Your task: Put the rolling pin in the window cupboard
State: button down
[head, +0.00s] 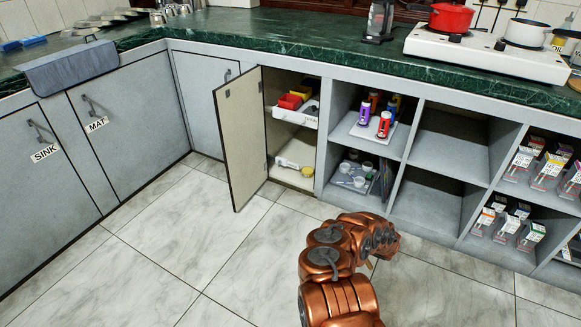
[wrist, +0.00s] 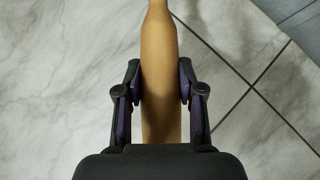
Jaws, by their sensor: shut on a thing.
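The rolling pin (wrist: 157,45) is a smooth brown wooden rod with a narrower end at the top of the wrist view. My gripper (wrist: 160,82) is shut on its thick body, with one finger pad at each side. The floor shows below the pin. In the head view my arm hides the gripper and the pin. A cupboard (head: 297,155) stands open under the counter, its pale door (head: 240,138) swung outward to the left. No label is readable on this cupboard, so I cannot tell whether it is the window cupboard.
The open cupboard holds a white tray (head: 296,117) with red and yellow containers above, and a few small items below. Open shelves (head: 440,155) to its right hold bottles, cups and boxes. Closed SINK (head: 50,170) and MAT (head: 125,125) doors are left. The tiled floor (head: 165,240) is clear.

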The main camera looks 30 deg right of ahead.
aim_at(289, 162)
jog(key=z, duration=0.1)
jog(key=i, duration=1.85)
jog(key=z, duration=0.15)
